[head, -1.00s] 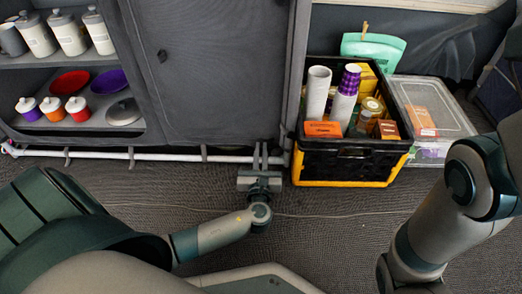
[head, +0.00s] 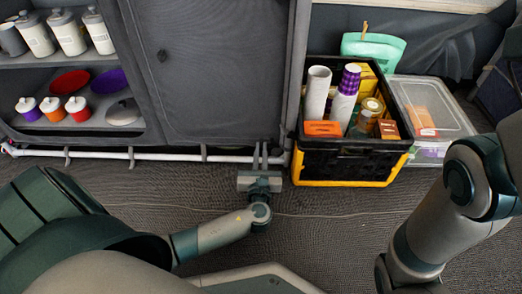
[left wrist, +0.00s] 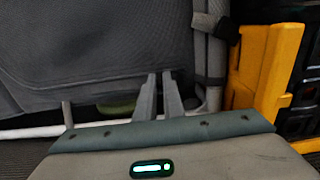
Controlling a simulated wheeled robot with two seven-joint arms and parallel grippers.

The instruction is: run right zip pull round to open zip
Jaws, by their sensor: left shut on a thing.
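The grey cloth door panel (head: 215,75) of the fabric cupboard hangs over its right half. In the left wrist view the panel (left wrist: 95,50) shows a dark gap under its lower edge, with something greenish in it. My left gripper (head: 260,150) is at the panel's lower right corner, its fingers close together. In the left wrist view the left gripper (left wrist: 161,82) points at the cloth just left of the corner post. It is shut on the right zip pull, which its fingers hide. My right gripper is out of view.
A black and yellow crate (head: 345,167) with cups and packets stands right of the corner post. A clear lidded box (head: 436,95) is beside it. Open shelves (head: 45,65) with jars and bowls are at the left. A pale rod (head: 110,154) runs along the cupboard's foot.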

